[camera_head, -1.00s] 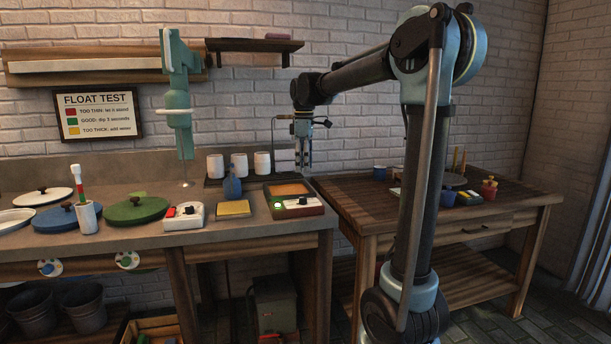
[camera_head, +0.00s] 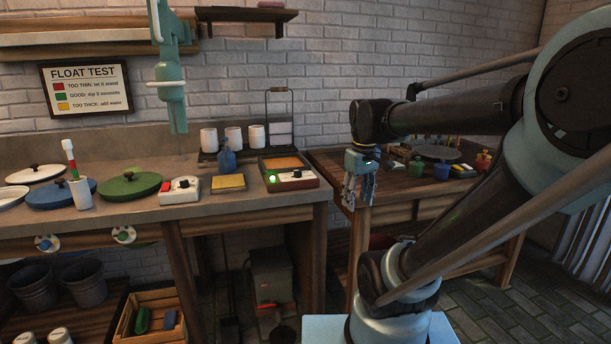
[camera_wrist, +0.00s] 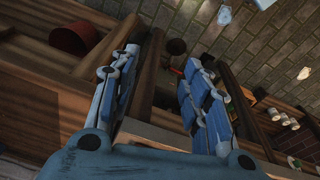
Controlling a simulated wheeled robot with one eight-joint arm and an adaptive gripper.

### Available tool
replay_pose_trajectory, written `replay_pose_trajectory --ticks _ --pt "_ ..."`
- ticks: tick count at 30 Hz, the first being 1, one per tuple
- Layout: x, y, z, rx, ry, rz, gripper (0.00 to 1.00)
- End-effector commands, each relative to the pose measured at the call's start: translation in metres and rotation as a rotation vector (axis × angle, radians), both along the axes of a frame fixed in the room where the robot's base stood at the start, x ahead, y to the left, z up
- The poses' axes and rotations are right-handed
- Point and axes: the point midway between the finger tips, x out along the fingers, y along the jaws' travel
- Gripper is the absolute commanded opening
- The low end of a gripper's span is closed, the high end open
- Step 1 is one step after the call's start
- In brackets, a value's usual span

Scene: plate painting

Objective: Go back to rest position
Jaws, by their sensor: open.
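My gripper (camera_head: 358,190) hangs at the end of my arm, pointing down in front of the left end of the right wooden table (camera_head: 335,180). In the wrist view my gripper (camera_wrist: 160,95) has its two blue fingers apart with nothing between them. Brick floor (camera_wrist: 215,30) and wooden furniture show beyond the fingers.
The left bench (camera_head: 200,212) carries green (camera_head: 130,186) and blue (camera_head: 62,194) lids, white cups (camera_head: 233,137) and a small device with a green light (camera_head: 290,180). A wooden crate (camera_head: 150,315) and dark buckets (camera_head: 84,285) sit below. Open floor lies at lower right (camera_head: 490,290).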

Motion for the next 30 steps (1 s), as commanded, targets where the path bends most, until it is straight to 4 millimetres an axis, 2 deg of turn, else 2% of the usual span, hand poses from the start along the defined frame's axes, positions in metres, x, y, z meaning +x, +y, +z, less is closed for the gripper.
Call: replay_pose_trajectory --ticks 1,9,15,19,30 --pt "-0.013 -0.006 -0.013 0.005 -0.006 -0.048 0.43" --pt "-0.069 -0.029 -0.078 0.037 -0.04 -0.31 0.43" --pt "-0.092 -0.038 -0.111 0.054 -0.056 -0.433 0.43" --pt "-0.097 -0.04 -0.119 0.058 -0.06 -0.463 0.43" --pt "-0.097 -0.04 -0.119 0.058 -0.06 -0.464 0.43"
